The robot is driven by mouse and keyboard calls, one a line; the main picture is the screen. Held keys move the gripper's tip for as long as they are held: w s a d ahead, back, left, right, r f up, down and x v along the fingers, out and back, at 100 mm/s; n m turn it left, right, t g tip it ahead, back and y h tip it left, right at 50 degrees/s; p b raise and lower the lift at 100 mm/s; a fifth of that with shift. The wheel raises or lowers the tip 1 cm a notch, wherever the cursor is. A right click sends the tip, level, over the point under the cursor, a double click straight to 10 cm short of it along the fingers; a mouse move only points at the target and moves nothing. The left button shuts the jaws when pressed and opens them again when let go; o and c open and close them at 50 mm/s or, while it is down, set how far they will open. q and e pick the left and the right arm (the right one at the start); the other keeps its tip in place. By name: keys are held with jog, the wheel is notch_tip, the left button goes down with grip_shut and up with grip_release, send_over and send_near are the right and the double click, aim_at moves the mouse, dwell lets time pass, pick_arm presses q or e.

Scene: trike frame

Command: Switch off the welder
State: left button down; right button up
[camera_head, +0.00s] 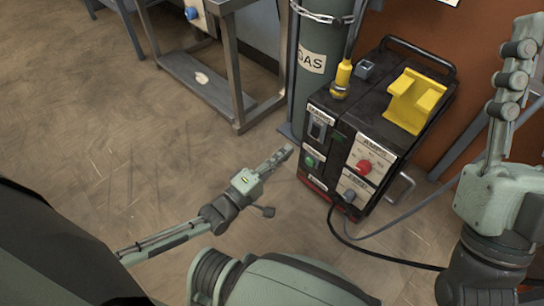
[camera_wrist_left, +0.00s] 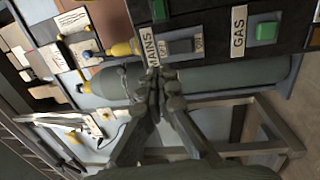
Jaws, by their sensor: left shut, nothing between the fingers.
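The welder (camera_head: 385,130) is a black box with a handle, standing on the floor at the right of the head view. Its front panel has a dark MAINS switch (camera_head: 318,128), also in the wrist view (camera_wrist_left: 181,47). Below it in the head view is a green GAS button (camera_head: 310,160), also in the wrist view (camera_wrist_left: 267,31). Whether the switch is on or off cannot be told. My left gripper (camera_head: 284,153) is shut and empty, just left of the panel; its tips (camera_wrist_left: 155,85) show near the MAINS label.
A grey-green gas cylinder (camera_head: 318,55) with a chain stands behind the welder. The panel also has a red knob (camera_head: 363,166) and a grey knob (camera_head: 349,195). A yellow bracket (camera_head: 414,100) sits on top. Cables lie at the lower right. The floor (camera_head: 120,130) at left is clear.

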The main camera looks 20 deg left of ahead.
pick_arm(q)
jog(key=shift+r+v, duration=0.2)
jog(key=shift+v, duration=0.65)
jog(key=shift+r+v, duration=0.2)
jog(key=shift+v, duration=0.6)
pick_arm(e)
jog(key=shift+w+a+f+g, duration=0.25)
jog(key=shift+w+f+g, duration=0.15)
jog(key=shift+w+g, duration=0.2)
